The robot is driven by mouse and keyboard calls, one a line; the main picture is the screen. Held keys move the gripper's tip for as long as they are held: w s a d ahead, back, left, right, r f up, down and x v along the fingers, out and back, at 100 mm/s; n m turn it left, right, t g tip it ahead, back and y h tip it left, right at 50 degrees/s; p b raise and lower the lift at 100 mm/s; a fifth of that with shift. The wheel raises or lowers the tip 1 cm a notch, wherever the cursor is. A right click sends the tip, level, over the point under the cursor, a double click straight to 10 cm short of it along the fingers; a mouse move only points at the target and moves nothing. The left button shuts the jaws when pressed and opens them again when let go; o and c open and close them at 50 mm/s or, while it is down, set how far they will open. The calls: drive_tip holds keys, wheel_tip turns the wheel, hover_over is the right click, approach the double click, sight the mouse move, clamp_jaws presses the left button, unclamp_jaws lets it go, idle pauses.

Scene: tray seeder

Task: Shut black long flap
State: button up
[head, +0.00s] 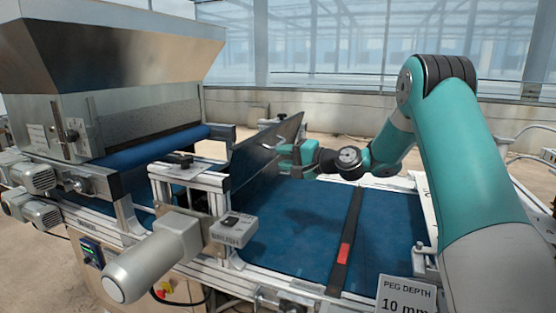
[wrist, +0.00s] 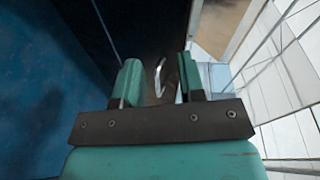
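The black long flap (head: 262,152) stands raised and tilted above the blue belt, in the middle of the head view. Its dark face also fills the upper middle of the wrist view (wrist: 150,25). My gripper (head: 284,149) is at the flap's right side, close to its face. In the wrist view my gripper (wrist: 160,80) has its two teal fingers apart. A thin curved metal handle (wrist: 161,75) shows between the fingertips or just beyond them. I cannot tell whether a finger touches it.
The blue belt (head: 295,225) runs under the flap, with a dark crossbar (head: 347,240) bearing a red mark. A grey motor (head: 155,258) and a brush box (head: 234,229) stand in front. A metal hopper (head: 110,60) rises at left. A peg depth sign (head: 405,295) is at lower right.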

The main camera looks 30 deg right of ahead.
sight(278, 145)
drive_tip(key=d+f+m+t+h, duration=0.2)
drive_tip(key=d+m, duration=0.1)
drive_tip(key=d, duration=0.3)
drive_tip(key=d+f+m+t+h, duration=0.1)
drive_tip(key=d+f+m+t, duration=0.1)
drive_tip(key=d, duration=0.4)
drive_tip(key=p+x, duration=0.4)
drive_tip(key=x, duration=1.3)
drive_tip(key=shift+w+a, duration=0.15)
drive_tip(key=shift+w, duration=0.2)
drive_tip(key=shift+c, duration=0.3)
clamp_jaws()
